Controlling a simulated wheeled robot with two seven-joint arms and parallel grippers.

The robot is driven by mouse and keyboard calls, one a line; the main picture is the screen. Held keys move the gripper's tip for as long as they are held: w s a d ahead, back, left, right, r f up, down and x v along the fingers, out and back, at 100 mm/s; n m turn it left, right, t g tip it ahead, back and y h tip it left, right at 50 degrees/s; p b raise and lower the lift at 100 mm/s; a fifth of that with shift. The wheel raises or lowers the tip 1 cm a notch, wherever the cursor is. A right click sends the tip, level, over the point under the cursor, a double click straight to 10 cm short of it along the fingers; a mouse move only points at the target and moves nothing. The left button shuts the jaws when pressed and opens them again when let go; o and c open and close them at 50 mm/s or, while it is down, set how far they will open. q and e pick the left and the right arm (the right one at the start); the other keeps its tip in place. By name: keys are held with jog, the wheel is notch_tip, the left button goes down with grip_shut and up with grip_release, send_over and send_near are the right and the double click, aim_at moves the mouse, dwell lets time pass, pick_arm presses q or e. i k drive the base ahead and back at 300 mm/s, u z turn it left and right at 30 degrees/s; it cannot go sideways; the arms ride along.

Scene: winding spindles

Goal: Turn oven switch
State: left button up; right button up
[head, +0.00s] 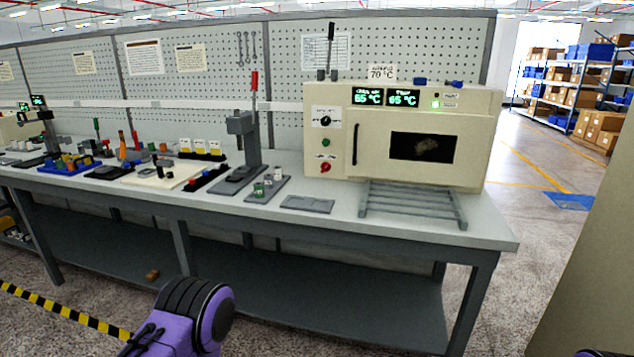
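The oven (455,155) is a cream box on the right part of the workbench. Its door is shut, with a dark window (422,147) and a dark vertical handle. Left of the door is a control panel with a black dial (325,121) on a white plate, a green button (326,143) and a red switch (325,167) below. Two green displays above read about 65 °C. A purple and black part of my arm shows at the bottom, well in front of the bench. Neither gripper can be made out in this view.
A grey wire rack (413,203) and a flat grey plate (307,204) lie in front of the oven. A lever press (243,140) stands left of it. Several small parts and trays fill the bench's left side. The floor in front is mostly clear.

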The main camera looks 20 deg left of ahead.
aim_at(325, 165)
jog(key=z, duration=0.2)
jog(key=k, duration=0.3)
jog(key=u, duration=1.4)
jog(key=i, duration=1.45)
jog(key=z, duration=0.6)
